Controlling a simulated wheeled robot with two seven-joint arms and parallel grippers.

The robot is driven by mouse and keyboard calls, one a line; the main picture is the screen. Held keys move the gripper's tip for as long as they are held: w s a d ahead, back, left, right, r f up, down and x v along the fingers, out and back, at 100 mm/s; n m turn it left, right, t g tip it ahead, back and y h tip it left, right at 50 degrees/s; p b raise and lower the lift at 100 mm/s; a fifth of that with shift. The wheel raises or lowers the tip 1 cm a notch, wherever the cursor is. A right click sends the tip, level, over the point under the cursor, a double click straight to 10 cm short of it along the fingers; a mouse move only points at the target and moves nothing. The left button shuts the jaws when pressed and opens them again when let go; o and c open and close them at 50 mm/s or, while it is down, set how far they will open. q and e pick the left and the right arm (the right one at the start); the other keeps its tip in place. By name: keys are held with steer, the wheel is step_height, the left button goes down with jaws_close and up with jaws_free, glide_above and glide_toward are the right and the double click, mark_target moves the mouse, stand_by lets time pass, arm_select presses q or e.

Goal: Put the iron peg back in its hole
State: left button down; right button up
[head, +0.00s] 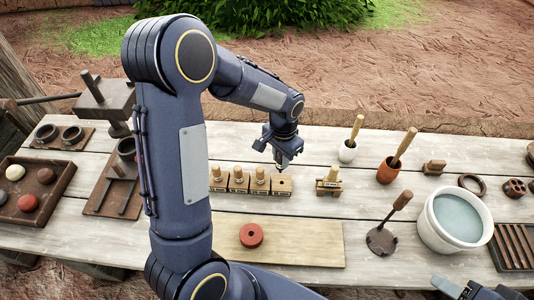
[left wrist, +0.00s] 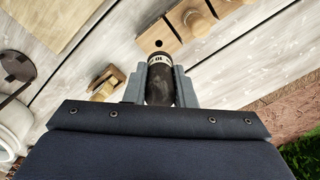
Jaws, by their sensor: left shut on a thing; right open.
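My left gripper (head: 282,160) is shut on the iron peg (left wrist: 159,92), a dark cylinder with a pale marked band, between its two grey fingers in the left wrist view. In the head view the peg is mostly hidden by the gripper. Just below the gripper is the right-end wooden block (head: 281,187) of a row, with no wooden peg standing in it. In the left wrist view its top shows a dark open hole (left wrist: 158,44), apart from the peg's banded end. My right gripper (head: 465,289) is partly in view at the bottom right, open and away from the blocks.
Blocks with wooden pegs (head: 238,180) stand left of the end block. A small wooden stand (head: 329,186) is to its right. A board (head: 305,243) with a red ring (head: 251,235) lies in front. A white bucket (head: 432,229) stands at the right.

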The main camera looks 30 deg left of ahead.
arm_select(q)
steer(key=shift+w+d+f, duration=0.15)
steer(key=shift+w+d, duration=0.05)
steer(key=shift+w, duration=0.35)
steer(key=shift+s+d+f+b, duration=0.1)
steer(key=shift+s+f+b, duration=0.05)
steer(key=shift+f+b, duration=0.25)
step_height(320, 180, down, 4)
steer(key=b, duration=0.2)
steer(key=shift+b, duration=0.4)
steer(key=shift+f+b, duration=0.6)
steer(key=shift+f, duration=0.1)
steer(key=shift+f+b, duration=1.95)
steer(key=shift+b, duration=0.05)
stand_by(1.3)
steer(key=shift+r, duration=0.1)
stand_by(0.6)
step_height(320, 180, up, 5)
steer(key=p, duration=0.4)
steer(key=shift+s+d, duration=0.1)
steer(key=shift+r+p, duration=0.5)
steer(key=shift+r, duration=0.1)
